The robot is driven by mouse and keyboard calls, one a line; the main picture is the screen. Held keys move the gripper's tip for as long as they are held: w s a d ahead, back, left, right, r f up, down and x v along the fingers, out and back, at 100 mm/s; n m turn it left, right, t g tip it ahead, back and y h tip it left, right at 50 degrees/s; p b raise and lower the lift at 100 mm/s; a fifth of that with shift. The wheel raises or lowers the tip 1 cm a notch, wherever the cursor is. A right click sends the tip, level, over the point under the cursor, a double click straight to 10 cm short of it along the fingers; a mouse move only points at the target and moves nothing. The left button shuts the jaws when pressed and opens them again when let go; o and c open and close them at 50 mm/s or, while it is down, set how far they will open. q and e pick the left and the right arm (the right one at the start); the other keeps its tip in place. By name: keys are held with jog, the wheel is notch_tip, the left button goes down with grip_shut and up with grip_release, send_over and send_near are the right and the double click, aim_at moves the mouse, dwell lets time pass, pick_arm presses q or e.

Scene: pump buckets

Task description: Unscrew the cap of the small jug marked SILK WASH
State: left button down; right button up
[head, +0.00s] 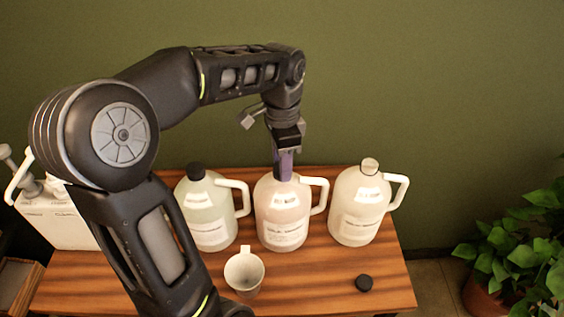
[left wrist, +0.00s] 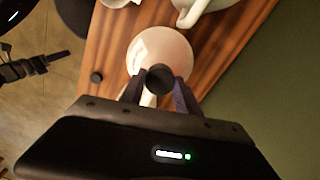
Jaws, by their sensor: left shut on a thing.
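The middle jug (head: 283,216) is pale pink with a white handle and a white label; its print is too small for me to read surely. It stands upright on the wooden table. My left gripper (head: 284,160) reaches down onto its neck from above. In the left wrist view, the left gripper (left wrist: 158,88) is shut on a dark round cap (left wrist: 160,76), with one finger on each side, above the pink jug (left wrist: 150,48). I cannot tell whether the cap still touches the neck. The right gripper is not in the head view; a dark mechanism of mine shows at the left wrist view's left edge.
A greenish jug (head: 208,213) with a black cap stands close on the left, a cream jug (head: 360,208) without a dark cap on the right. A cup (head: 244,271) and a loose black cap (head: 364,283) are in front. A white canister (head: 60,218) stands far left.

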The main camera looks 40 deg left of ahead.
pick_arm(q)
jog(key=n, duration=0.6)
jog(key=shift+n, duration=0.3)
jog(key=n, duration=0.3)
jog(key=shift+n, duration=0.3)
jog(key=n, duration=0.4)
jog(key=shift+r+n+b, duration=0.1)
jog(key=shift+n+b, duration=0.2)
jog(key=shift+n, duration=0.1)
jog(key=c, duration=0.9)
grip_release()
